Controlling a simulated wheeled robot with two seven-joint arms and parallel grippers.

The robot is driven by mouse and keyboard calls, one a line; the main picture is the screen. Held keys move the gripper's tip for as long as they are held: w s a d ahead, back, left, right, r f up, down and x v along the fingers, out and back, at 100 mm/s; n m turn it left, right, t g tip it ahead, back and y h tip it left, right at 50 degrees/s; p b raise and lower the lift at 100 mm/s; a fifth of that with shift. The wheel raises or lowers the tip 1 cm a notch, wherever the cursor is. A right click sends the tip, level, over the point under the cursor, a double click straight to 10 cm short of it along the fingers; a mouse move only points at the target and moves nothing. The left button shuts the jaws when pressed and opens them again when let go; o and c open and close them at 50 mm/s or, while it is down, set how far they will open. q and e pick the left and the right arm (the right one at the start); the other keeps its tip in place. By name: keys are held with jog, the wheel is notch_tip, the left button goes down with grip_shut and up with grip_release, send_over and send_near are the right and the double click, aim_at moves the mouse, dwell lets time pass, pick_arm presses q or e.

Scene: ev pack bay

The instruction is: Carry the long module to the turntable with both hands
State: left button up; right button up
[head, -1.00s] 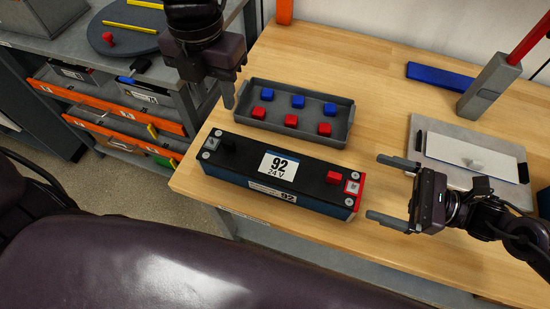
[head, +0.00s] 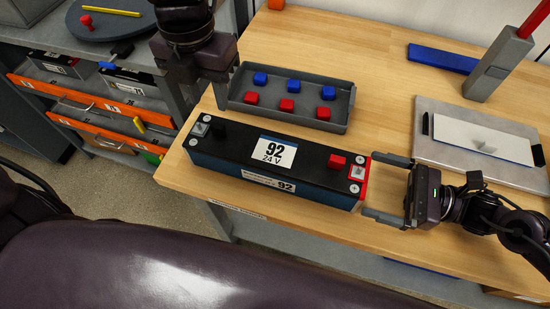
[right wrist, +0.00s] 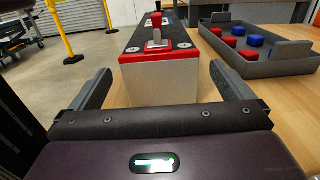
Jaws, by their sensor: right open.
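The long module (head: 235,155), black-topped with blue sides and marked "92 24 V", lies on the wooden bench along its front edge. Its red end faces my right gripper (head: 370,185), which is open and empty, with its fingertips at either side of that end. The right wrist view shows the module's end (right wrist: 160,80) between the spread fingers, apart from the palm. My left gripper (head: 220,97) points down behind the module's left end, by the tray's left edge; only one finger shows clearly. The turntable (head: 110,20), a dark round disc, is on the grey bench at upper left.
A grey tray (head: 340,122) with red and blue blocks stands just behind the module. A grey plate (head: 465,170) with a white panel lies at right, a blue bar (head: 442,58) behind.

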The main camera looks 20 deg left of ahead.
aim_at(217, 125)
pick_arm(q)
jog(key=shift+f, duration=3.85)
pick_arm(e)
jog(key=shift+a, duration=3.85)
pick_arm(q)
jog(key=shift+c, duration=0.5)
pick_arm(e)
jog(key=shift+c, duration=0.4)
pick_arm(q)
grip_shut()
pick_arm(e)
jog(key=c, duration=1.9)
pick_arm(q)
jog(key=shift+w+r, duration=0.15)
jog(key=shift+r, duration=0.05)
pick_arm(e)
jog(key=shift+w+r, duration=0.1)
jog(key=shift+r, duration=0.1)
